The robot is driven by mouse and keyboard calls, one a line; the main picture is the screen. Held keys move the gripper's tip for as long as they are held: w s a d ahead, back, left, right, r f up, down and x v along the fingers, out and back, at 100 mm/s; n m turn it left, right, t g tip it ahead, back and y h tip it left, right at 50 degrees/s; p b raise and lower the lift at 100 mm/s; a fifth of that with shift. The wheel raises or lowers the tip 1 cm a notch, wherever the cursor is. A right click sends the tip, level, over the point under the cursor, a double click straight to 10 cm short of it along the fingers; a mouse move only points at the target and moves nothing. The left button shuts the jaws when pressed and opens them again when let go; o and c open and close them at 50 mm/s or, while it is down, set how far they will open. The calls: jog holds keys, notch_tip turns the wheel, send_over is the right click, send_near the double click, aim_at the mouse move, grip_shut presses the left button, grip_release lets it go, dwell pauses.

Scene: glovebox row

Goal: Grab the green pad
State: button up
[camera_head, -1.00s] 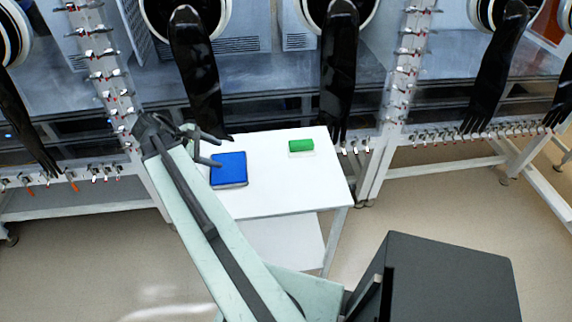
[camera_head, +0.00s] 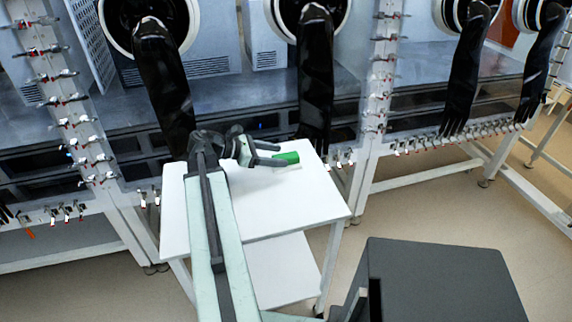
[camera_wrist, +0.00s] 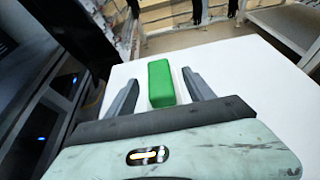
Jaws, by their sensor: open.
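The green pad (camera_head: 288,157) is a small bright green block near the back of the white table (camera_head: 262,212). In the wrist view the green pad (camera_wrist: 161,84) lies between my gripper's two fingers (camera_wrist: 160,79), with a gap on each side. Its far end reaches past the fingertips. In the head view my gripper (camera_head: 281,155) is open at the pad, and its fingers hide part of it.
Glovebox panels with hanging black gloves (camera_head: 316,80) stand just behind the table. A row of small valves (camera_head: 432,138) runs along the glovebox's lower edge. A dark grey box (camera_head: 435,282) is at the lower right. The table's right side is clear.

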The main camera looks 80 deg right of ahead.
aim_at(292, 154)
jog(key=b+x, duration=0.1)
jog(key=x, duration=0.3)
jog(key=shift+d+f, duration=0.1)
jog(key=shift+f, duration=0.1)
jog(key=shift+r, duration=0.1)
grip_shut()
jog(key=shift+r+p, duration=0.5)
jog(key=shift+r, duration=0.1)
notch_tip(292, 154, up, 3)
jog(key=p, duration=0.3)
jog(key=shift+r, duration=0.2)
jog(key=w+a, duration=0.3)
jog(key=w, duration=0.1)
jog(key=w+a, duration=0.3)
jog(key=w, duration=0.1)
jog(key=w+a, duration=0.4)
jog(key=shift+w+a+r+p, duration=0.1)
jog(key=shift+w+r+p, duration=0.1)
jog(key=shift+p, duration=0.2)
